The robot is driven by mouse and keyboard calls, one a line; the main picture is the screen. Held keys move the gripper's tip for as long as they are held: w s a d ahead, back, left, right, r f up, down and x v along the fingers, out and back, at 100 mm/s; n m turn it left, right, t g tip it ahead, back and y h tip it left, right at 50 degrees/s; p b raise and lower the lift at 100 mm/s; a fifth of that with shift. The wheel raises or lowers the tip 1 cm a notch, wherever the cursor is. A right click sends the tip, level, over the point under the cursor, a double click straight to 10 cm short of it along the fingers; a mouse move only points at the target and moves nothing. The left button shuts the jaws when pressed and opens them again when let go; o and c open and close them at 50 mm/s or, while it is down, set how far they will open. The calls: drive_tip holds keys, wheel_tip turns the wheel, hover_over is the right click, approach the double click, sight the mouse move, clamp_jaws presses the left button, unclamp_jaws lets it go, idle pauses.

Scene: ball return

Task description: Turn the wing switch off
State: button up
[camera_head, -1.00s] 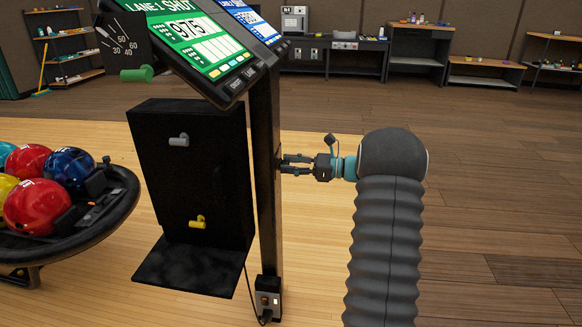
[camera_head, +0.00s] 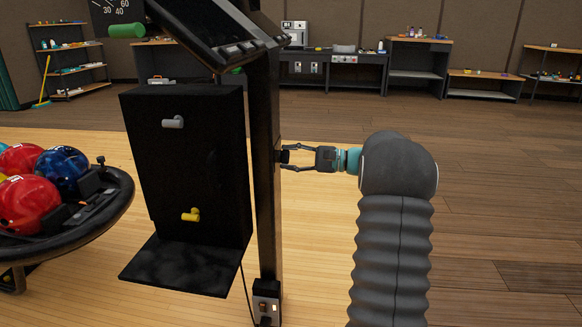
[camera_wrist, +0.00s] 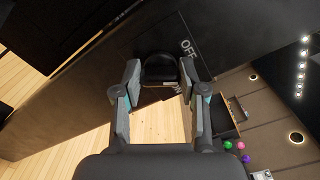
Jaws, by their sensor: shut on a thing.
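The wing switch is a dark knob (camera_wrist: 158,70) on the side of the black post (camera_head: 264,180). In the wrist view it sits between my two fingertips, next to a panel lettered OFF (camera_wrist: 188,49); a second label below it is partly hidden by a finger. My gripper (camera_head: 285,157) reaches the post from the right, with its fingers shut on the knob. The screen panel (camera_head: 205,28) on top of the post is dark. Exactly which way the wing points is hard to tell.
A black box (camera_head: 185,150) with a grey knob (camera_head: 173,122) and a yellow knob (camera_head: 191,215) hangs left of the post. A ball rack (camera_head: 95,225) with bowling balls stands at left. A small box with switches (camera_head: 266,300) is at the post's foot. Floor at right is clear.

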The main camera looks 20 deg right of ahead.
drive_tip(key=shift+f+n+b, duration=0.2)
drive_tip(key=shift+n+b, duration=0.45)
drive_tip(key=shift+n, duration=2.25)
drive_tip(key=o, duration=1.1)
drive_tip(key=shift+o, duration=0.2)
drive_tip(key=v, duration=1.2)
